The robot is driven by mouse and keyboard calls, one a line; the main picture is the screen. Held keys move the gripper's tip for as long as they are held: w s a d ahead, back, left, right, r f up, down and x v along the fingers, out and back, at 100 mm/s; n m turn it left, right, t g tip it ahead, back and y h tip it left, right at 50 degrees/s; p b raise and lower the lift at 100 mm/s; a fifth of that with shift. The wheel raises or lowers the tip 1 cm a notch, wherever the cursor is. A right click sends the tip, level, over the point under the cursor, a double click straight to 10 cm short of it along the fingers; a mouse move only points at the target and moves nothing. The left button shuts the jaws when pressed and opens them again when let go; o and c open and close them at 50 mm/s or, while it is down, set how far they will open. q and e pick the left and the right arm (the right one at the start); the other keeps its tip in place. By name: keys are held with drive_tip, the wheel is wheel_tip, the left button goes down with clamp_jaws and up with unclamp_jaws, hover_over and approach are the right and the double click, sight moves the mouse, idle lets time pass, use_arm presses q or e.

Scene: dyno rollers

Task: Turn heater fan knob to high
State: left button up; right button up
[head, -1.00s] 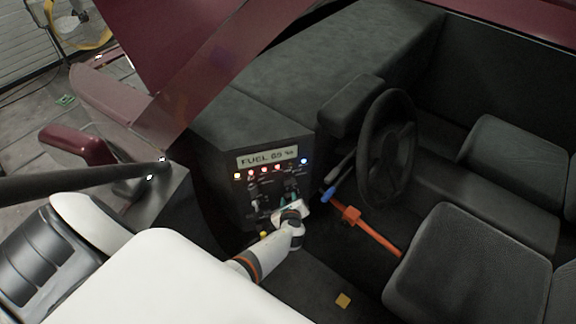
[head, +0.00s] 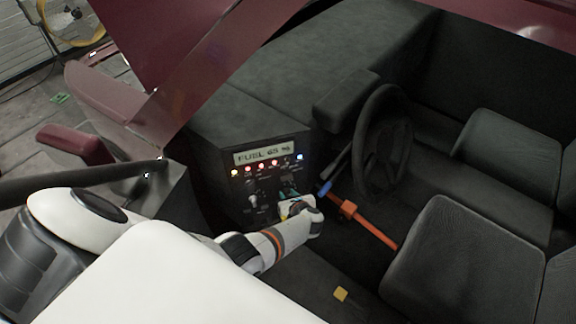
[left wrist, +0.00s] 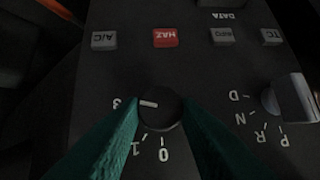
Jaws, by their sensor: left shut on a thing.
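The dark round fan knob (left wrist: 161,109) is on the black control panel (left wrist: 225,70) in the left wrist view, between the teal fingers of my left gripper (left wrist: 160,104). The gripper is shut on it. The knob's white pointer mark faces left, towards the printed 3. The 1 and 0 show below the knob, upside down in this view; the left finger covers part of the dial. In the head view the left gripper (head: 289,191) is at the lower part of the dash panel (head: 232,185), and the hand hides the knob. My right gripper is not in view.
A gear selector (left wrist: 290,97) marked P, R, N, D is close to the right finger. A row of buttons, including a red HAZ button (left wrist: 165,38), lies above. The steering wheel (head: 385,145), an orange bar (head: 365,222) and seats (head: 465,255) are to the right.

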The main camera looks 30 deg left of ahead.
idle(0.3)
use_arm(q)
drive_tip(key=o, duration=1)
drive_tip(key=p+v, duration=0.3)
drive_tip(key=v, duration=0.9)
drive_tip(key=shift+f, duration=0.1)
